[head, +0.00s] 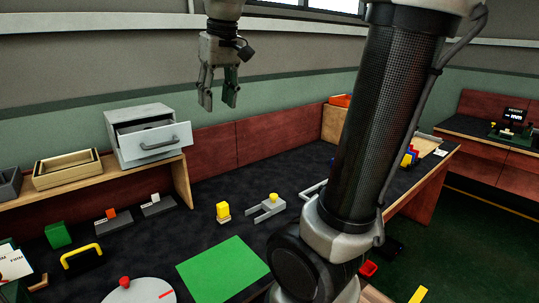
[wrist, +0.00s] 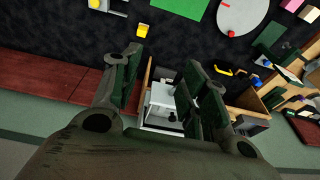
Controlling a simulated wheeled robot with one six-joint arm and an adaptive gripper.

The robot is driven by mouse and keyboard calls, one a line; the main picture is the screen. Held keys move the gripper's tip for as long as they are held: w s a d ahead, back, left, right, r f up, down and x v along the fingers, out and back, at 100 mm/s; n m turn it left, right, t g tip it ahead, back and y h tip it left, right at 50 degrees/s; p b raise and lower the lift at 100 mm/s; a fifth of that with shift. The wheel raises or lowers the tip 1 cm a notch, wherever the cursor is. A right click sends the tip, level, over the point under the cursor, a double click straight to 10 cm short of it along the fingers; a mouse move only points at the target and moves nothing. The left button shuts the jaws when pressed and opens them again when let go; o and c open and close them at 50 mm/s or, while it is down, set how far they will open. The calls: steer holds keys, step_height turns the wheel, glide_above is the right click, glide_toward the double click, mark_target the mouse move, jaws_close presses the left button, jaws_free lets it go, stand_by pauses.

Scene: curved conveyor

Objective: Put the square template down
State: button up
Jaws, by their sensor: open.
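My gripper (head: 219,100) is open and empty, high above the dark table in the head view. In the wrist view its two fingers (wrist: 165,62) stand apart with nothing held between them. I cannot tell for sure which thing is the square template. A pale angular frame (head: 313,189) lies on the table, partly hidden behind my arm. A grey forked piece with a yellow knob (head: 266,209) lies left of it. A flat green square sheet (head: 222,270) lies nearer the front; a green patch (wrist: 180,8) also shows at the wrist view's top edge.
A grey box with a part-open drawer (head: 150,138) and a wooden tray (head: 67,170) stand on a raised shelf at the left. A yellow block (head: 223,212), a green block (head: 58,235) and a white disc (head: 140,291) are on the table.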

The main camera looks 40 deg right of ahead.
steer(key=s+d+f+t, duration=0.1)
steer(key=s+f, duration=0.4)
steer(key=s, duration=0.2)
steer(key=s+d+f, duration=0.2)
steer(key=s+f, duration=0.4)
steer(key=s, duration=0.2)
steer(key=shift+s+d+t, duration=0.25)
steer(key=shift+t, duration=0.15)
steer(key=shift+r, duration=0.1)
steer(key=shift+c, duration=0.2)
